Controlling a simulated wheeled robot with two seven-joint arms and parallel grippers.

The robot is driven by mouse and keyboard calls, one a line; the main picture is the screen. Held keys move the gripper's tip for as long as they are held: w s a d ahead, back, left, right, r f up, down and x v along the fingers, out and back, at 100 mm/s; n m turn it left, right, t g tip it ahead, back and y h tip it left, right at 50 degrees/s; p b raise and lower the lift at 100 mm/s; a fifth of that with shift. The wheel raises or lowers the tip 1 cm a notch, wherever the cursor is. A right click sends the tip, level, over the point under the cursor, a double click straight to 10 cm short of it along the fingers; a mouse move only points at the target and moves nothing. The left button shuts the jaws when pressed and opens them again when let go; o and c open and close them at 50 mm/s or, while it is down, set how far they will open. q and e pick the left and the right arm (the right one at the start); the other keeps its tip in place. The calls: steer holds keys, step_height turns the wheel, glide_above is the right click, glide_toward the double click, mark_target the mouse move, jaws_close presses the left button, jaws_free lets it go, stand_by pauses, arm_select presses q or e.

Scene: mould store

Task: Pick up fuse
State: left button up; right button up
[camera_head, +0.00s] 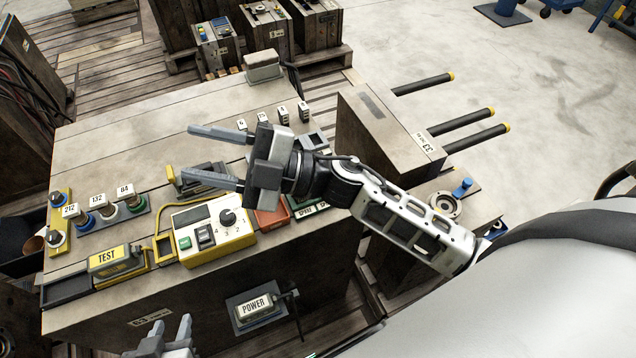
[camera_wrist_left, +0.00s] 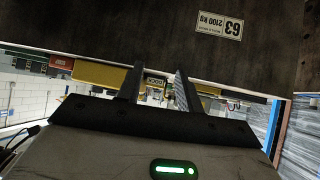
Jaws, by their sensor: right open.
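No part is plainly marked as a fuse. Several small upright blocks with white number labels (camera_head: 283,112) stand in a row on the bench top (camera_head: 120,130), beyond my right gripper; I cannot tell whether one is the fuse. My right gripper (camera_head: 187,152) is over the bench, its fingers wide apart and pointing left, with nothing between them. My left gripper (camera_head: 172,322) is low at the bottom edge, in front of the bench's front side. In the left wrist view its two fingers (camera_wrist_left: 158,68) stand apart with nothing held between them.
A yellow-edged control box (camera_head: 215,230) with a dial, a TEST unit (camera_head: 108,258) and a row of numbered plugs (camera_head: 107,208) are on the bench. A POWER box (camera_head: 254,306) is on its front. A crate marked 33 (camera_head: 385,135) stands right. Bare bench lies at upper left.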

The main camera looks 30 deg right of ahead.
step_height(320, 180, down, 7)
steer(key=s+d+n+g+h+b, duration=0.1)
steer(key=s+d+n+g+h, duration=0.2)
steer(key=n+g+h, duration=0.8)
steer(key=w+d+n+t+h+b, duration=0.1)
steer(key=w+d+h, duration=0.25)
steer(key=d, duration=0.45)
steer(key=w+d+h, duration=0.3)
steer(key=d+h, duration=0.2)
steer(key=d, duration=0.3)
steer(key=f, duration=0.9)
steer(key=shift+w+p, duration=0.2)
steer(key=shift+p, duration=0.2)
steer(key=shift+w+f+p, duration=0.15)
steer(key=shift+f+p, duration=0.1)
steer(key=shift+f, duration=1.3)
steer(key=shift+w+f+p, duration=0.1)
steer(key=shift+f+p, duration=0.15)
steer(key=shift+f, duration=1.25)
jaws_close()
